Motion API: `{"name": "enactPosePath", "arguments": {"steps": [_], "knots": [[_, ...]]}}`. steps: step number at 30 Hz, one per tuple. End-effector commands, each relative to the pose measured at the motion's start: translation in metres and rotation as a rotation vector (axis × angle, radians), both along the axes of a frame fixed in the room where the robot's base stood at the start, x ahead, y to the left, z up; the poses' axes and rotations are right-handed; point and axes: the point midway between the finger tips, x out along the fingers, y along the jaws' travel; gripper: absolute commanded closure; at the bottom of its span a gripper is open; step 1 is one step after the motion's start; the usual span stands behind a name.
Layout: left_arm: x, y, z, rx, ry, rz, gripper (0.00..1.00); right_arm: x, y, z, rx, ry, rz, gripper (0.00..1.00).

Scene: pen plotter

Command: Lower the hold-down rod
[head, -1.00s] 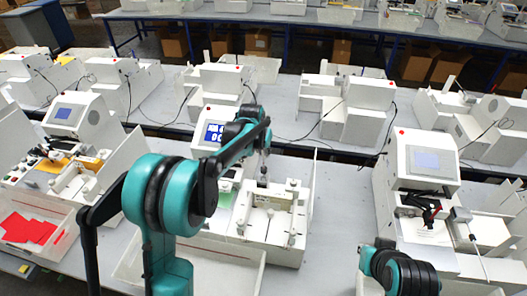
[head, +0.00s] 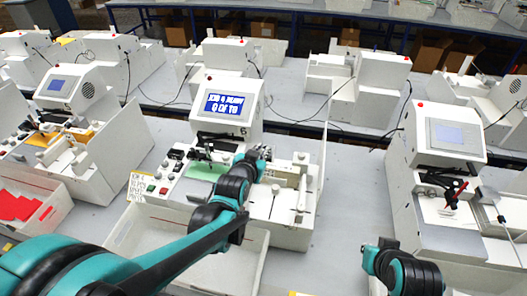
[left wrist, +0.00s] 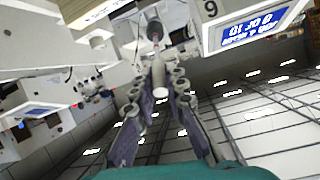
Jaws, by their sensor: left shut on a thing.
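The pen plotter (head: 228,95) stands in the middle of the head view, with a lit blue display and a green sheet (head: 205,170) on its bed. My left gripper (head: 263,154) is at the machine's right side, above its white blocks. In the left wrist view my left gripper (left wrist: 158,62) has its fingers closed together around a slim grey part (left wrist: 157,50), which looks like the hold-down rod. A dark knob-like end shows beyond the fingertips. In the head view my arm hides most of the rod, so I cannot tell its tilt.
An open white tray (head: 150,228) lies in front of the plotter. A similar machine (head: 435,150) stands on the right and another (head: 75,105) on the left, with a tray of red sheets (head: 18,207). Grey table is free right of the plotter.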

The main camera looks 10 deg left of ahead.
Motion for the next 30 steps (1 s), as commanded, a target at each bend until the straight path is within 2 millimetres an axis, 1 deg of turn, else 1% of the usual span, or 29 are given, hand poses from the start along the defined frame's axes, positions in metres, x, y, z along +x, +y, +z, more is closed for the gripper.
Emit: {"name": "enactPosePath", "arguments": {"steps": [1, 3, 9, 12, 15, 19, 30], "knots": [[-0.005, 0.0, -0.016, 0.001, -0.034, -0.001, 1.0, 0.0, 0.0, -0.02, 0.0, 0.0, 0.0, 1.0], [-0.01, 0.0, -0.022, 0.001, -0.086, 0.0, 1.0, 0.0, 0.0, -0.034, 0.0, 0.0, 0.0, 1.0], [-0.02, 0.0, -0.036, 0.001, -0.203, 0.0, 1.0, 0.0, 0.0, -0.066, 0.0, 0.0, 0.0, 1.0], [-0.023, 0.0, -0.041, 0.002, -0.245, 0.0, 1.0, 0.0, 0.0, -0.077, 0.0, 0.0, 0.0, 1.0], [-0.025, 0.0, -0.044, 0.002, -0.276, 0.0, 1.0, 0.0, 0.0, -0.085, 0.0, 0.0, 0.0, 1.0], [-0.026, 0.0, -0.045, 0.001, -0.303, 0.0, 1.0, 0.0, 0.0, -0.091, 0.0, 0.0, 0.0, 1.0], [-0.027, 0.0, -0.045, 0.001, -0.318, 0.0, 1.0, 0.0, 0.0, -0.093, 0.0, 0.0, 0.0, 1.0]]}}
